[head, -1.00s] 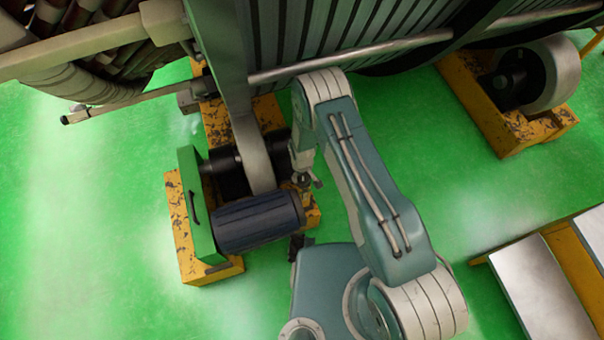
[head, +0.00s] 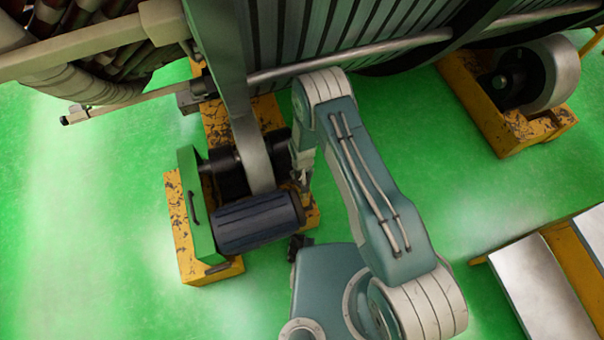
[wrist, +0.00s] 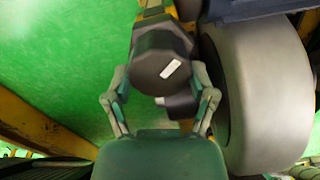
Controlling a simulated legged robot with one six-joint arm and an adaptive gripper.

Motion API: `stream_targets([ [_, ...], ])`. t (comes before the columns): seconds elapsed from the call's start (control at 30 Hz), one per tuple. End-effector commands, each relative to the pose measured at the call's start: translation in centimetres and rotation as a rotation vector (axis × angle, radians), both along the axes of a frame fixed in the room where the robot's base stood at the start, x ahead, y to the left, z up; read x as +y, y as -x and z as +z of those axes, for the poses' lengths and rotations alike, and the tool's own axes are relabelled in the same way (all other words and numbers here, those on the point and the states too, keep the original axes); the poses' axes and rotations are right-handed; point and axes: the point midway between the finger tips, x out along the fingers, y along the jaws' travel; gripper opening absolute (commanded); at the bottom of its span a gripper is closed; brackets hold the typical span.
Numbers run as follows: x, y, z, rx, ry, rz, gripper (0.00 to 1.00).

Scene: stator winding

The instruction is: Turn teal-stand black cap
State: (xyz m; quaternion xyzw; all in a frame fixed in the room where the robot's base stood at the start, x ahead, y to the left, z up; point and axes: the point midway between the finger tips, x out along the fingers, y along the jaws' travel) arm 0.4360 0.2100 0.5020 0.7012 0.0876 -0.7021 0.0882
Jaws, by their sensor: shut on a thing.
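The black cap (wrist: 160,62) is a dark faceted knob with a short white mark on its face, in the upper middle of the wrist view. My gripper (wrist: 160,78) has one finger on each side of it and is shut on it. In the head view my gripper (head: 302,178) is small, beside the right end of the yellow stand (head: 216,125) under the large machine. The cap cannot be made out there. No teal stand can be told apart; the stand's visible paint is worn yellow.
A dark blue ribbed motor (head: 255,222) on a green bracket (head: 195,210) lies just left of my gripper. A pale wheel (wrist: 262,95) is close on the right in the wrist view. The large ribbed drum (head: 330,30) is above.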

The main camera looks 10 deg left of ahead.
Motion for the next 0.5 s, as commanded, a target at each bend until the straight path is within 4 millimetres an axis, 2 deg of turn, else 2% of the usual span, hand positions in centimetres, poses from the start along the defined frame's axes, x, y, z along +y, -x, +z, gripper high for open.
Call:
stream_targets([
  [0.2,0.02,0.00,-0.05,-0.002,-0.001,-0.102,0.25],
  [0.5,0.01,-0.01,-0.04,-0.002,-0.001,-0.153,0.25],
])
